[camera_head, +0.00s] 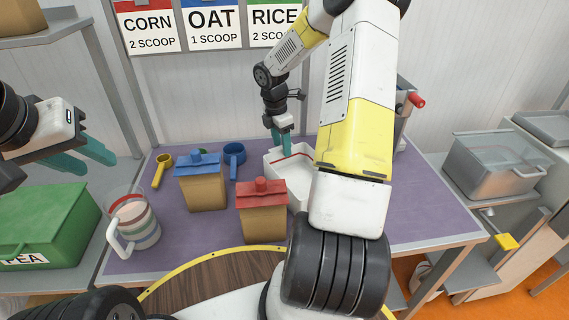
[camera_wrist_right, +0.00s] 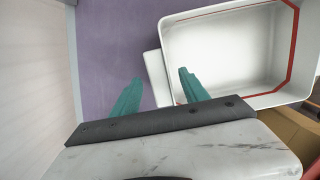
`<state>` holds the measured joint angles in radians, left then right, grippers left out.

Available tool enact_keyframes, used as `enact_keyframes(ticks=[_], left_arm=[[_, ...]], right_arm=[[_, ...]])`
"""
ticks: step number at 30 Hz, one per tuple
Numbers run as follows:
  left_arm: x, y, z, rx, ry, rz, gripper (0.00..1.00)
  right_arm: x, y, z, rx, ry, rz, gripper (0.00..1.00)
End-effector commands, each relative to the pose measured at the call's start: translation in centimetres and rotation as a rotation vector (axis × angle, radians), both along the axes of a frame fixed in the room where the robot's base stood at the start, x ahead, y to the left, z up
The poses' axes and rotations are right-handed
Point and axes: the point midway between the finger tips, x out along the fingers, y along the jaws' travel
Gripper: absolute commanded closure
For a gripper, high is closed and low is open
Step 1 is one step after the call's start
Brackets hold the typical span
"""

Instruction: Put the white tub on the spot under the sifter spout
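The white tub (camera_head: 280,163) with a red line inside stands on the purple tabletop, partly hidden by my right arm in the head view. The right wrist view shows its open inside (camera_wrist_right: 225,55) and a white tab (camera_wrist_right: 156,79) on its near side. My right gripper (camera_head: 281,140) is open at the tub's far left edge. Its fingertips (camera_wrist_right: 160,82) lie on either side of the tab; contact is unclear. My left gripper (camera_head: 97,155) is open and empty above the green box. A grey metal device with a red knob (camera_head: 417,101), possibly the sifter, is mostly hidden; spout and spot are not visible.
A blue-lidded box (camera_head: 203,188) and a red-lidded box (camera_head: 263,218) stand before the tub. Yellow (camera_head: 161,171) and blue (camera_head: 234,158) scoops lie behind. A striped jug (camera_head: 135,222) and green box (camera_head: 45,222) are left. A clear-lidded bin (camera_head: 495,165) is right.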

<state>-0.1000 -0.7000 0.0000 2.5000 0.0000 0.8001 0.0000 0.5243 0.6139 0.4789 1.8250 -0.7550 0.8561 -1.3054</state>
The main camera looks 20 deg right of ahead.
Motion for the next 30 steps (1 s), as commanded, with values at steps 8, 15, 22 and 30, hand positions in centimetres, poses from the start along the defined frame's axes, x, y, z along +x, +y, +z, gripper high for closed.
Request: enact_keyframes(ticks=[8,15,22,30], left_arm=[[0.0,0.0,0.0,0.0,0.0,0.0,0.64],[0.0,0.0,0.0,0.0,0.0,0.0,0.64],[0.0,0.0,0.0,0.0,0.0,0.0,0.64],[0.0,0.0,0.0,0.0,0.0,0.0,0.64]], right_arm=[[0.0,0.0,0.0,0.0,0.0,0.0,1.0],[0.0,0.0,0.1,0.0,0.0,0.0,1.0],[0.0,0.0,0.7,-0.001,-0.002,-0.002,1.0],[0.1,0.0,5.8,-0.001,-0.005,0.0,1.0]])
